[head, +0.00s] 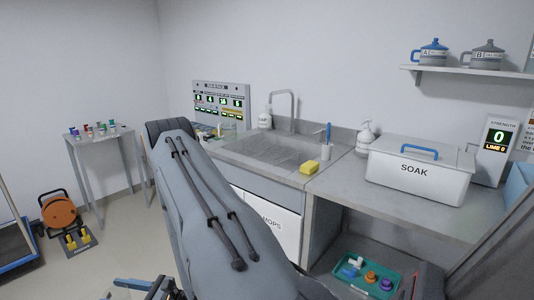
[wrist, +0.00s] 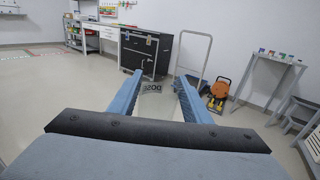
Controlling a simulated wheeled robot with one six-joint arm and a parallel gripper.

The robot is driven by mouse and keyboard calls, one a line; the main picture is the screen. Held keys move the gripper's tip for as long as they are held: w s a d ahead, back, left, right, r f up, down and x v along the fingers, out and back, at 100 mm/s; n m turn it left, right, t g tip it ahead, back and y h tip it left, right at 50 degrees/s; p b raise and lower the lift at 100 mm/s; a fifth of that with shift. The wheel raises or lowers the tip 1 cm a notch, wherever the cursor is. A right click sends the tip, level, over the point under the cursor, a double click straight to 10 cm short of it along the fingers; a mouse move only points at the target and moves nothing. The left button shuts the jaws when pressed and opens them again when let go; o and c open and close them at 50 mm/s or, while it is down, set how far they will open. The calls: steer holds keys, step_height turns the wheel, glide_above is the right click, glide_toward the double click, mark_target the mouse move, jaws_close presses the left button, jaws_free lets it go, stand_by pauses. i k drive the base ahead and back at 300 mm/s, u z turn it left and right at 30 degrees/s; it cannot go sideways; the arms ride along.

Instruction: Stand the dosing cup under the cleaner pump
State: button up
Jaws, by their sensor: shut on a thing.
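My gripper (wrist: 157,88) points out over open floor, its two blue fingers shut on the dosing cup (wrist: 151,87). In the head view my gripper (head: 134,285) is at the bottom left edge, mostly cut off, and the cup is hard to make out. A white pump bottle (head: 265,119) stands behind the sink's left part. Another white bottle with a pump-like top (head: 364,141) stands right of the sink. I cannot tell which is the cleaner pump.
A yellow sponge (head: 309,167) lies on the sink's front edge. A SOAK box (head: 415,184) fills much of the right counter (head: 345,181). A small table with vials (head: 99,135) and an orange reel (head: 60,212) stand left. A black cabinet (wrist: 147,50) is farther off.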

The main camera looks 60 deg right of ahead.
mark_target(357, 159)
steer(key=i, duration=1.8)
steer(key=z, duration=2.1)
